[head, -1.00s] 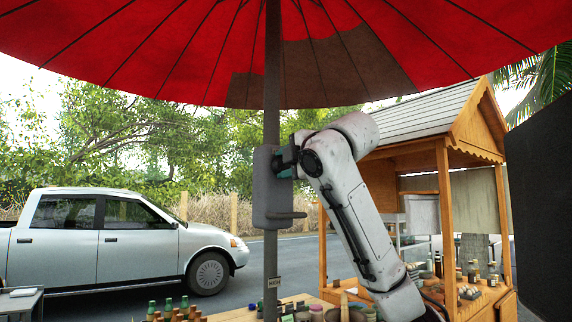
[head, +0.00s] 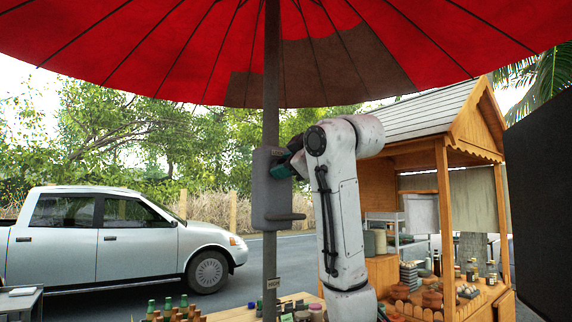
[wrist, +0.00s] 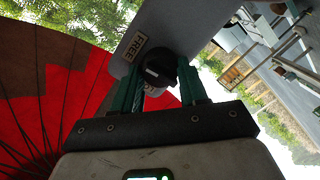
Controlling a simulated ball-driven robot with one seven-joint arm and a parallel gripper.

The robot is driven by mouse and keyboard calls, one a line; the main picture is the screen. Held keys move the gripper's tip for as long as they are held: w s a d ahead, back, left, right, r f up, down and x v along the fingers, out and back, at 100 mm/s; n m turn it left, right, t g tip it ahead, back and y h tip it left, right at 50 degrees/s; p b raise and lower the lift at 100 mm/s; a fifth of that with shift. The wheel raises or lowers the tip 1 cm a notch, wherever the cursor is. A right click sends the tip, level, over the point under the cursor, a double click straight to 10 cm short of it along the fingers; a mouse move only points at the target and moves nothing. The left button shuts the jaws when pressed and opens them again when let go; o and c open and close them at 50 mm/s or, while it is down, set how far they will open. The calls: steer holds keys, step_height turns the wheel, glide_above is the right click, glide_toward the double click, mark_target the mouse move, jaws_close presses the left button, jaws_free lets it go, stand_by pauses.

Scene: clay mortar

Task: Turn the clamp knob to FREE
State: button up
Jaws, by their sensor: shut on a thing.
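The grey clamp box (head: 268,200) sits on the umbrella pole (head: 271,80), with a handle (head: 287,217) low on its right. In the wrist view the dark round clamp knob (wrist: 160,66) stands out from the box's face and bears a white mark. The FREE label (wrist: 134,46) is beside the knob, up and left. Another label behind the knob is mostly hidden. My gripper (wrist: 163,78), with teal fingers, is shut on the knob, one finger on each side. In the head view my gripper (head: 286,166) is at the box's upper right, tilted, hiding the knob.
The red umbrella canopy (head: 180,50) spreads overhead. A HIGH label (head: 273,284) is lower on the pole. Bottles (head: 168,306) stand on the table below. A wooden stall (head: 448,220) is at right. A silver pickup (head: 125,240) is at left.

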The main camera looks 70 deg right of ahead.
steer(key=shift+m, duration=0.3)
stand_by(0.4)
steer(key=o, duration=1.1)
steer(key=shift+c, duration=0.2)
steer(key=b+v, duration=0.3)
steer(key=v, duration=0.7)
steer(key=shift+s+b, duration=0.3)
steer(key=shift+s, duration=0.1)
steer(key=shift+a, duration=0.15)
